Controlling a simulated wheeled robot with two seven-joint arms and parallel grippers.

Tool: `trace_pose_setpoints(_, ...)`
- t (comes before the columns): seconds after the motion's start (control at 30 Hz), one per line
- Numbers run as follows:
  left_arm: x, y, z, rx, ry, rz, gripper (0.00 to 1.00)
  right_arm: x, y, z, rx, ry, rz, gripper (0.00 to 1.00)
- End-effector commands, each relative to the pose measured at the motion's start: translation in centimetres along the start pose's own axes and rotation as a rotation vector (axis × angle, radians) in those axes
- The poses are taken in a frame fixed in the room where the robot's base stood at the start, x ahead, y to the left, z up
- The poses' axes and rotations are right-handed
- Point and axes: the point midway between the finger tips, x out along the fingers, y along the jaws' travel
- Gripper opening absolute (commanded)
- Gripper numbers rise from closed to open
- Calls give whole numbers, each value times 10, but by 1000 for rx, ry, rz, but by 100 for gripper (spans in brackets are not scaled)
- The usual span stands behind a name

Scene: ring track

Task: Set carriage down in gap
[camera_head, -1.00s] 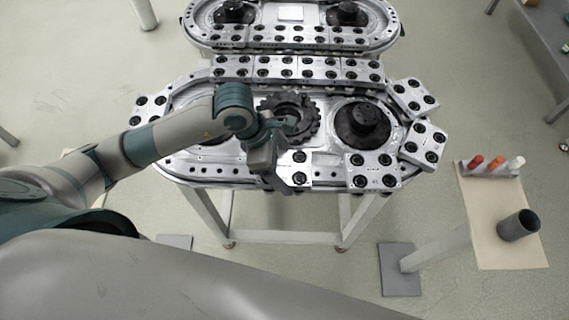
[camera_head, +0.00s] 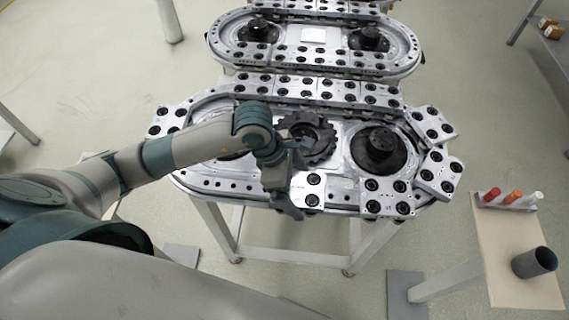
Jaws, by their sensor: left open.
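The near ring track (camera_head: 345,168) is a silver oval on a table frame, with square carriages with black rollers along its far side and right end. My left gripper (camera_head: 288,208) is at the near side of the track, pointing down and open. A carriage (camera_head: 313,190) sits at the near straight, right beside the gripper and partly hidden by it. Another carriage (camera_head: 388,197) stands further right on the same straight. Left of the gripper the near rail (camera_head: 225,186) is bare. Whether the gripper touches the carriage cannot be told. My right gripper is not in view.
A dark gear (camera_head: 318,140) and a black hub (camera_head: 379,147) stand inside the track. A second ring track (camera_head: 318,52) lies behind. A side table (camera_head: 525,285) at right carries a dark cup (camera_head: 534,262) and a rack of coloured pieces (camera_head: 508,199).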

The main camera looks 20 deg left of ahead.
Motion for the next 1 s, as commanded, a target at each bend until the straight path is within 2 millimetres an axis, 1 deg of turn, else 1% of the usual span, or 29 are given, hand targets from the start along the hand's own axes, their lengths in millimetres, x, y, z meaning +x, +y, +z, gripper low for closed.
trace_pose_setpoints(0.03, -4, 1, 1, 1, -1, 2, 97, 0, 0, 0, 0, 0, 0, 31)
trace_pose_setpoints(0.17, -22, 1, 0, 3, -2, 4, 97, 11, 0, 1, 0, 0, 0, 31)
trace_pose_setpoints(0.5, -85, 2, 0, 3, -3, 6, 97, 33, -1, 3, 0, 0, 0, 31)
trace_pose_setpoints(0.6, -100, 1, 0, 1, -1, 5, 97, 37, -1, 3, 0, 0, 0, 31)
trace_pose_setpoints(0.7, -111, 1, 0, 1, -1, 4, 97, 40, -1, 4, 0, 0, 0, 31)
trace_pose_setpoints(0.8, -117, 0, 0, 0, 0, 2, 97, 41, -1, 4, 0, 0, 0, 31)
trace_pose_setpoints(1.0, -121, 0, 0, 0, 0, -1, 97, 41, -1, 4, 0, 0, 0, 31)
